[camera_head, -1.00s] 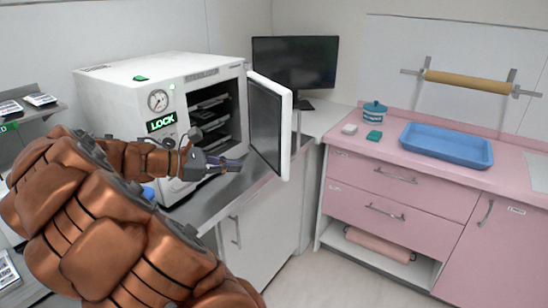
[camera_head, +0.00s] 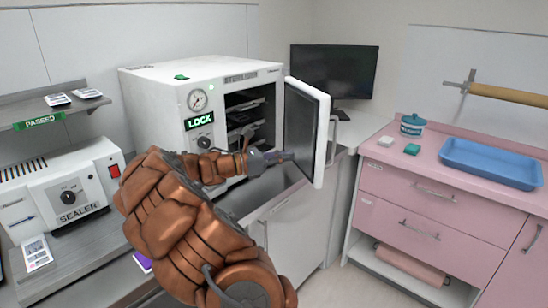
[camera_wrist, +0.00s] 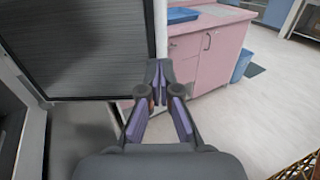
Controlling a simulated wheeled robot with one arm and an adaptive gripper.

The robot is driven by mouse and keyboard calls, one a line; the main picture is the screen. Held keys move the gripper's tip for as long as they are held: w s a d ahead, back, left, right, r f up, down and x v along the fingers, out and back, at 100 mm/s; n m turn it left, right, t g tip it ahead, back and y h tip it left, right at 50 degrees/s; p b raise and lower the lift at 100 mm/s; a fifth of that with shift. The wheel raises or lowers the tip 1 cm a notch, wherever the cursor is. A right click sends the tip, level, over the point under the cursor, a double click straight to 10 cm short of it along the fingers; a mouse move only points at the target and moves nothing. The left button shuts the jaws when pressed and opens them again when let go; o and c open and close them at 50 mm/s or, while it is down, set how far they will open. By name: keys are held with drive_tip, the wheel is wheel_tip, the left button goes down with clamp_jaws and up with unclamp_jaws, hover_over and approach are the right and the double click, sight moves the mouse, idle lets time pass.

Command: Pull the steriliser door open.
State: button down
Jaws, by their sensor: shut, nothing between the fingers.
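The steriliser (camera_head: 155,105) is a white box on the counter with a gauge and a green LOCK sign. Its door (camera_head: 322,112) stands swung open to the right, showing its dark inner panel, and racks show in the chamber. My gripper (camera_head: 290,157) is shut and empty, in front of the lower part of the door's inner side. In the wrist view my gripper's fingertips (camera_wrist: 158,76) are together beside the door's white edge (camera_wrist: 160,28), with the dark panel to their left. I cannot tell whether they touch the door. The door's outer handle (camera_head: 334,140) shows partly behind it.
A monitor (camera_head: 335,75) stands behind the door. Pink cabinets (camera_head: 425,205) with a blue tray (camera_head: 490,162) are on the right. A sealer (camera_head: 65,190) is on the left counter. The floor in front of the cabinets is clear.

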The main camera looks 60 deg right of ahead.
sight(317, 151)
drive_tip(key=p+x, duration=0.1)
drive_tip(key=x, duration=0.6)
drive_tip(key=shift+s, duration=0.15)
drive_tip(key=shift+d, duration=0.1)
